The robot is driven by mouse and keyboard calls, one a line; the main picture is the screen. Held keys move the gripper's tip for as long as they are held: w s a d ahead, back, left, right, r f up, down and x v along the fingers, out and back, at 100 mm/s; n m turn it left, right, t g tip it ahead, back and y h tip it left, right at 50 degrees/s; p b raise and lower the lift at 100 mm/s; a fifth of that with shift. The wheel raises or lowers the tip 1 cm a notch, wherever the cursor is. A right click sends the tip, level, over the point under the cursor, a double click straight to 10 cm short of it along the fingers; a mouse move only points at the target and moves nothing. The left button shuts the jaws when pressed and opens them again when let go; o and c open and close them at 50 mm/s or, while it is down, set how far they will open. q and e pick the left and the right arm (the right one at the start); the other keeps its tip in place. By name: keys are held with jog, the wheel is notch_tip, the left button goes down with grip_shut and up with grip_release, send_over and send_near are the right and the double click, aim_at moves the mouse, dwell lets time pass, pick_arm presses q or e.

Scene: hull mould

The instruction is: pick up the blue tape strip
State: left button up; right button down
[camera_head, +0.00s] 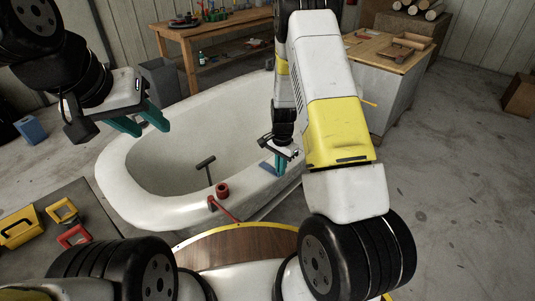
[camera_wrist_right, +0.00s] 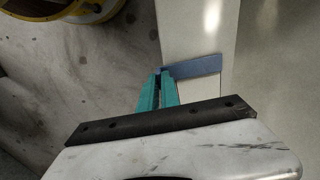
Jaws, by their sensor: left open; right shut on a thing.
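The blue tape strip (camera_wrist_right: 195,66) is a flat blue band that reaches to the right from the teal fingertips in the right wrist view, across a white surface. It also shows as a small blue patch at the mould's right inner side in the head view (camera_head: 267,168). My right gripper (camera_wrist_right: 162,76) is shut on its left end; in the head view this gripper (camera_head: 279,167) is at the mould's right rim. My left gripper (camera_head: 152,129) is open and empty above the left part of the white hull mould (camera_head: 130,206).
A red tool (camera_head: 222,190) sits on the mould's near rim, and a dark T-shaped tool (camera_head: 207,168) is inside. A side table at left holds a yellow toolbox (camera_head: 20,226). A wooden workbench (camera_head: 215,30) stands behind.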

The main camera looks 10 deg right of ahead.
jog(key=shift+r, duration=0.9)
jog(key=shift+s+a+r, duration=0.15)
jog(key=shift+r, duration=0.35)
jog(key=shift+s+a+r, duration=0.1)
jog(key=shift+a+r, duration=0.05)
jog(key=shift+r, duration=0.35)
jog(key=s+a+r, duration=0.1)
jog(key=s+a, duration=0.8)
jog(key=s, duration=0.3)
jog(key=shift+s+a+r, duration=0.1)
jog(key=shift+r, duration=2.45)
jog(key=shift+r, duration=0.2)
jog(key=shift+r, duration=2.4)
